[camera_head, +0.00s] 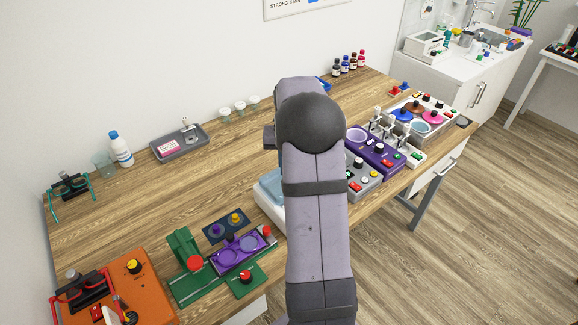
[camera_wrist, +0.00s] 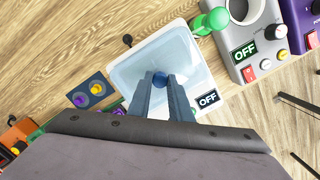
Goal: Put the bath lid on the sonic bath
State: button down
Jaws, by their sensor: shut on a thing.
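The sonic bath (camera_head: 268,208) is a white box with a pale blue top, partly hidden behind my arm in the head view. In the wrist view the white bath (camera_wrist: 118,75) lies under my gripper, with a display reading OFF (camera_wrist: 207,99) on its front. My gripper (camera_wrist: 162,82) is shut on a small dark blue knob (camera_wrist: 159,78), which appears to belong to the clear, pale bath lid (camera_wrist: 150,58). The lid lies over the bath's opening in this view. I cannot tell whether it rests on the rim or hangs just above. The head view hides my gripper.
A grey device (camera_wrist: 245,38) with an OFF display and a green-knobbed thing (camera_wrist: 210,22) stand close right of the bath. A dark pad with two knobs (camera_wrist: 90,90) lies to its left. A green and purple device (camera_head: 238,252) stands at the front. Open wood lies behind the bath.

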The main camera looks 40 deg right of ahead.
jog(key=shift+f, duration=0.2)
jog(key=c, duration=1.2)
grip_release()
jog(key=shift+r, duration=0.1)
jog(key=shift+r+p, duration=2.65)
jog(key=shift+r, duration=0.3)
